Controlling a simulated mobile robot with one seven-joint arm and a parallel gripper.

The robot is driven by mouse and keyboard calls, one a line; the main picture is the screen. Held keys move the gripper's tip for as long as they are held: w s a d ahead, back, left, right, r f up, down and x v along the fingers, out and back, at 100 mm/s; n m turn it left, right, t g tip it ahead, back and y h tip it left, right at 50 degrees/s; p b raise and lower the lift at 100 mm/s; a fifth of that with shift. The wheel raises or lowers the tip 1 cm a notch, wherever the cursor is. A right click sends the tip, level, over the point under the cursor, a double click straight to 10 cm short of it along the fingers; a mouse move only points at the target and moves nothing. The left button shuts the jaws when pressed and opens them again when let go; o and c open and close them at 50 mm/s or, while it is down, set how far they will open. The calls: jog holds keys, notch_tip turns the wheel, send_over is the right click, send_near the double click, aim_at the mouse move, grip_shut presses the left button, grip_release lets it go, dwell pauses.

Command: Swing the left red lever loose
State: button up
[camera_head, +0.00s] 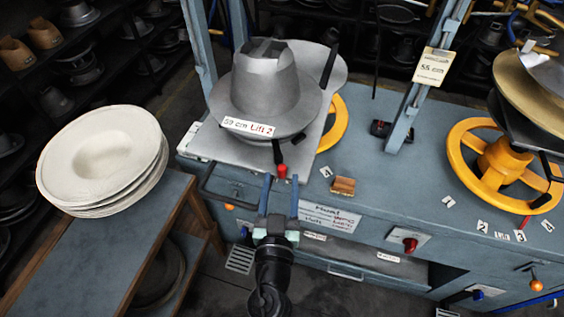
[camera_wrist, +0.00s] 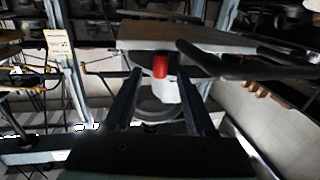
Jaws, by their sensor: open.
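The left red lever (camera_head: 282,171) has a dark shaft and a red tip. It sticks out from the front edge of the left press plate (camera_head: 225,148), below a grey hat mould (camera_head: 262,90) labelled "59 cm Lift 2". My gripper (camera_head: 281,179) is open and empty, its two fingers pointing at the lever from the front. In the wrist view the red tip (camera_wrist: 160,66) shows between the fingertips (camera_wrist: 160,73), apart from both fingers as far as I can tell. The lever's shaft is mostly hidden in that view.
A stack of white hats (camera_head: 100,160) sits on a side table (camera_head: 90,255) at left. Yellow handwheels (camera_head: 468,186) stand at right and behind the left plate. A red knob (camera_head: 410,243) is on the cabinet front. A small wooden block (camera_head: 343,186) lies on the cabinet top.

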aim_at(282, 174)
jog(key=shift+w+d, duration=0.2)
jog(key=shift+w, duration=1.85)
grip_shut()
